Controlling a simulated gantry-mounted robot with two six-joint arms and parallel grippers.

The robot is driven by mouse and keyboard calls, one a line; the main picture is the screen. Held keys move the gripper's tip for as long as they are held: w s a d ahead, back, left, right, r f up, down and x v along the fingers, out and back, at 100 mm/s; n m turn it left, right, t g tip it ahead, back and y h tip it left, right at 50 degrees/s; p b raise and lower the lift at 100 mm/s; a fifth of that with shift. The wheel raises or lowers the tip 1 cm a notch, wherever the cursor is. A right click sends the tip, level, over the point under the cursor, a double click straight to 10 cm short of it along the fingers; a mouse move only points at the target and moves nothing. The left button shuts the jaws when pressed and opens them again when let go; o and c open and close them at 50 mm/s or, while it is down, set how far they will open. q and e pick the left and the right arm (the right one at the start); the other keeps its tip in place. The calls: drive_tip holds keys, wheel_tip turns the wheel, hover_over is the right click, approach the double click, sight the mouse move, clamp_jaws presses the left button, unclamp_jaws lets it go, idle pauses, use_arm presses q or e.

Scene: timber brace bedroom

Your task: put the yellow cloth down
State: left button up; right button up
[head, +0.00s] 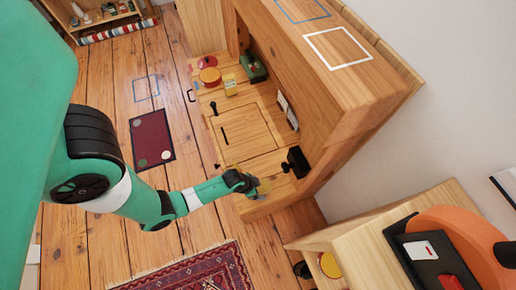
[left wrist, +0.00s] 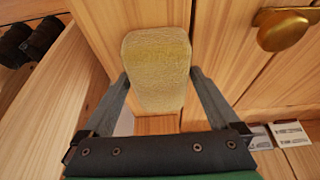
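The yellow cloth (left wrist: 157,65) is a rounded, folded-looking pad between the two fingers of my left gripper (left wrist: 158,85) in the left wrist view. The fingers touch it on both sides, so the gripper is shut on it. In the head view my left gripper (head: 247,184) is at the front lower end of the wooden unit, with the cloth (head: 264,187) a small yellow patch just beyond the fingers. Wood panels lie behind the cloth; whether it touches them I cannot tell. My right gripper is not in view.
The wooden unit (head: 320,85) bears a black object (head: 296,162), a green object (head: 253,67), a yellow box (head: 230,85) and an orange round thing (head: 210,76). A white outlined square (head: 338,34) marks its bare top. A dark red mat (head: 152,138) lies on the floor.

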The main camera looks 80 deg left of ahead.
use_arm(q)
drive_tip(key=shift+r, duration=0.1)
drive_tip(key=shift+s+r+p, duration=0.1)
drive_tip(key=shift+r+p, duration=0.25)
drive_tip(key=shift+p, duration=0.05)
drive_tip(key=p+v, duration=0.7)
drive_tip(key=v, duration=0.4)
drive_tip(key=shift+r+p, duration=0.2)
drive_tip(key=shift+p, duration=0.15)
drive_tip(key=shift+s, duration=0.1)
